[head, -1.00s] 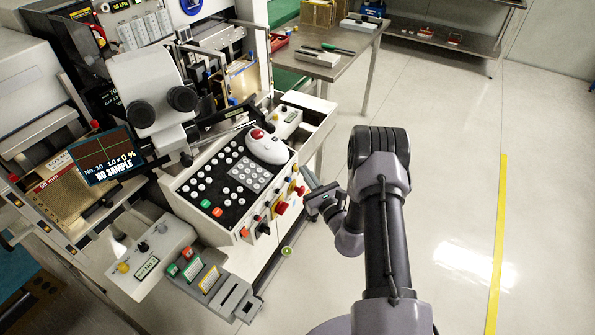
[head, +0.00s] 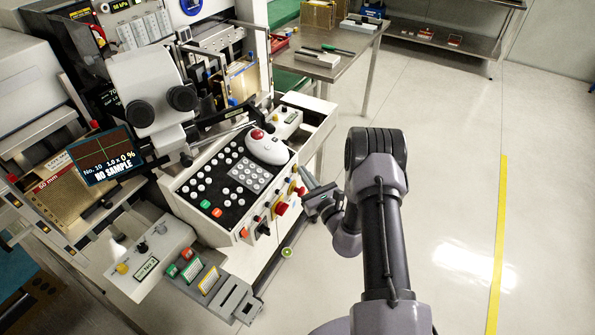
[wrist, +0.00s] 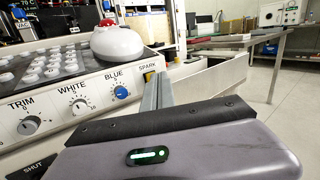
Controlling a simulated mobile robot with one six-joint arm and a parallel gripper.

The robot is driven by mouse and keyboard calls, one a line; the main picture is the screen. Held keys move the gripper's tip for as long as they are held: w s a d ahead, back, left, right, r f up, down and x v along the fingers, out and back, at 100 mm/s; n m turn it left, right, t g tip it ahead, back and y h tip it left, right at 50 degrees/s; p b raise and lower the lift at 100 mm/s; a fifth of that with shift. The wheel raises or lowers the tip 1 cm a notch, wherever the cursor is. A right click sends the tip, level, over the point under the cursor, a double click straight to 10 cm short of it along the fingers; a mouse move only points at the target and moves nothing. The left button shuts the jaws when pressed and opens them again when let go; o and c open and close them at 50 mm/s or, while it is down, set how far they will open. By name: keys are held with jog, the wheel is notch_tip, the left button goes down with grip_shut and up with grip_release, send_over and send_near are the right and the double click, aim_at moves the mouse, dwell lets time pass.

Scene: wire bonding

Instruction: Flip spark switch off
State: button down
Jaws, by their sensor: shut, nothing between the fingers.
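The SPARK label (wrist: 150,66) is on the right end of the console's front panel in the wrist view, with a small yellow plate (wrist: 149,76) beside it. The switch itself is mostly hidden behind my fingers there, so I cannot tell its position. My gripper (wrist: 157,80) is shut and empty, its fingers pointing at the panel's right end just by the label. In the head view my gripper (head: 308,178) is close to the right end of the console (head: 215,222). I cannot tell whether the fingertips touch the switch.
A blue knob (wrist: 121,92) and white knob (wrist: 79,107) are left of the fingers. Red knobs (head: 282,208) stick out of the panel in the head view. A white trackball mouse (head: 266,149) sits on top. The floor at right is clear.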

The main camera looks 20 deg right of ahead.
jog(key=shift+s+d+r, duration=0.35)
jog(key=shift+s+d, duration=0.05)
jog(key=shift+s, duration=0.15)
jog(key=s+d+r, duration=0.1)
jog(key=s+d+r+p, duration=0.1)
jog(key=s, duration=0.1)
jog(key=shift+s+d+r, duration=0.2)
jog(key=shift+d, duration=0.15)
dwell(0.3)
